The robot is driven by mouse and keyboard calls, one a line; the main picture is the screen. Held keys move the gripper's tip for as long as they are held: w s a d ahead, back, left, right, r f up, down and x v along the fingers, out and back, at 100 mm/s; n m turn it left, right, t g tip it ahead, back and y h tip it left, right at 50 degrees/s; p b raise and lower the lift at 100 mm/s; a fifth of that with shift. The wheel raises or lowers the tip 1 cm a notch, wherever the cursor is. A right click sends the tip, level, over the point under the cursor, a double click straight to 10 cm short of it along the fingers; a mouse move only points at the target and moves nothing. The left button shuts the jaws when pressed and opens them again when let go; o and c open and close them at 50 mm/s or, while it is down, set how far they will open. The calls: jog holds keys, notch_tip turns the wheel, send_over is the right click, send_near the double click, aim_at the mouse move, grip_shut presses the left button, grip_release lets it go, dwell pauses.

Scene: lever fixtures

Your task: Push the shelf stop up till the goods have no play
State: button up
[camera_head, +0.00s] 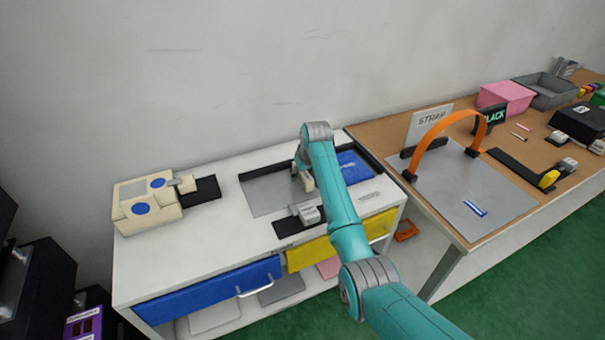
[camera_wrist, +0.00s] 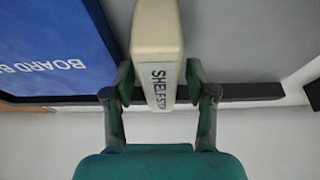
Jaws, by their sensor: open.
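The shelf stop (camera_wrist: 158,30) is a cream block with a "SHELF ST…" label, part of which is cut off. In the head view the stop (camera_head: 307,183) shows on the grey plate, partly covered by my arm. A blue block (camera_wrist: 55,50) lettered "BOARD S…" lies left of the stop in the wrist view, with a narrow grey gap between them. It also shows in the head view (camera_head: 357,166), right of my arm. My gripper (camera_wrist: 160,78) is open, one finger on each side of the stop; whether they touch it is unclear. In the head view the fingers are largely hidden.
A dark rail (camera_wrist: 245,91) runs along the plate's edge. On the white cabinet are a cream box with blue discs (camera_head: 148,206) and a small lever fixture (camera_head: 302,217). An orange strap arch (camera_head: 445,128) stands on the wooden table at right.

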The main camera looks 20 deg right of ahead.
jog(key=v, duration=1.2)
